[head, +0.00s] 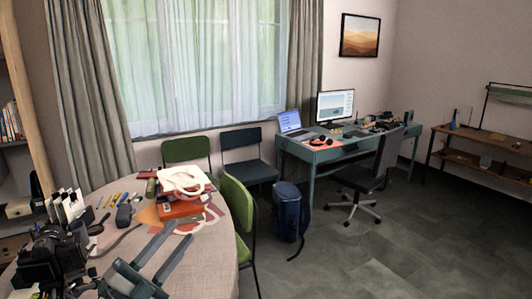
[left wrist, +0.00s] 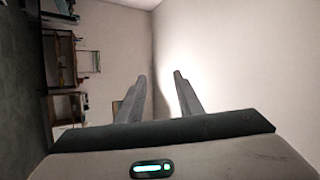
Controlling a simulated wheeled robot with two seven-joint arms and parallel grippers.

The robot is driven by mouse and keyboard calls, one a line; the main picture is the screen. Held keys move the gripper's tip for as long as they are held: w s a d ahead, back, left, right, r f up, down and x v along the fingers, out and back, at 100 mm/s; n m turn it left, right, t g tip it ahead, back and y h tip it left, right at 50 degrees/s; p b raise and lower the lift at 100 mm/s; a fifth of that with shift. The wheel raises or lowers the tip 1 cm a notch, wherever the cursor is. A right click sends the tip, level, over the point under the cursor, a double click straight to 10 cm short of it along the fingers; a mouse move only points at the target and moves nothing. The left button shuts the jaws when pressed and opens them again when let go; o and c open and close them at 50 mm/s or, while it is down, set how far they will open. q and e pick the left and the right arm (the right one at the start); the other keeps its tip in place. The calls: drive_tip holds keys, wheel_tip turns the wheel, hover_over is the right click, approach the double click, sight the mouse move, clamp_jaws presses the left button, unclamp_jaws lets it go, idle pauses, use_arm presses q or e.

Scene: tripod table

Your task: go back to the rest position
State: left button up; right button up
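My left gripper (head: 183,231) is in the lower left of the head view, in front of the round table (head: 218,262) as seen from the head. Its two dark grey fingers stand apart, with nothing between them. In the left wrist view the same fingers (left wrist: 159,76) point at a bare pale wall, with a clear gap between them. Whether the gripper touches the table cannot be told. My right gripper is in neither view.
The table holds a white strap-like item on an orange-red box (head: 178,209), and dark camera gear (head: 52,258) at its left. A green chair (head: 238,212) stands at its right edge. A blue backpack (head: 290,212) is on the floor.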

use_arm(q)
drive_tip(key=s+a+f+n+g+y, duration=0.2)
drive_tip(key=s+f+n+y, duration=0.3)
drive_tip(key=f, duration=0.4)
drive_tip(key=s+a+f+n+g+y, duration=0.2)
drive_tip(key=f+n+y, duration=0.35)
drive_tip(key=f, duration=0.35)
drive_tip(key=s+a+f+n+g+y, duration=0.1)
drive_tip(key=s+a+f+n+y, duration=0.1)
drive_tip(key=s+f+n+y, duration=0.5)
drive_tip(key=s+d+f+n+g+h, duration=0.1)
drive_tip(key=s+d+f+g+h, duration=0.1)
drive_tip(key=s+f+g, duration=0.65)
drive_tip(key=s+d+f+n+g+h, duration=0.15)
drive_tip(key=s+f, duration=0.45)
drive_tip(key=s, duration=0.8)
wheel_tip(320, 180, down, 30)
drive_tip(key=s+r+g, duration=0.1)
drive_tip(key=s+g, duration=0.1)
drive_tip(key=s+a+f, duration=0.3)
drive_tip(key=s+f, duration=1.3)
drive_tip(key=s, duration=0.1)
drive_tip(key=shift+f+m+g, duration=0.2)
drive_tip(key=shift+m+g, duration=0.2)
drive_tip(key=shift+s, duration=0.1)
